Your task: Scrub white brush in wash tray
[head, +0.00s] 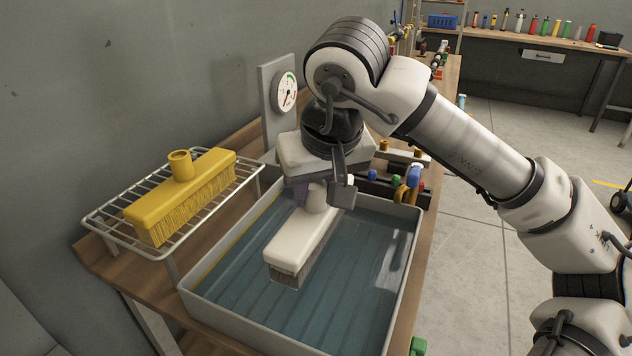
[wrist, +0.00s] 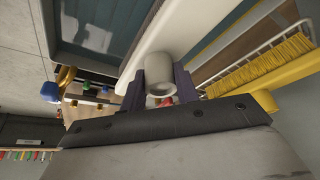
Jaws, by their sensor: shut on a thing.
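The white brush (head: 303,238) has a white block, dark bristles and a round socket on top. It is over the wash tray (head: 407,277), which holds bluish water, and its bristles reach down to the water. My gripper (head: 318,195) is shut on the socket from above. In the wrist view, my gripper's dark fingers (wrist: 159,92) stand on both sides of the white socket (wrist: 158,72). The brush block (wrist: 185,30) extends beyond it. How deep the bristles sit in the water is hard to tell.
A yellow brush (head: 182,193) rests on a wire rack (head: 105,220) left of the tray. A pressure gauge (head: 285,90) stands behind the tray. Fittings with coloured caps (head: 398,182) sit at the tray's far right. A grey wall is close on the left.

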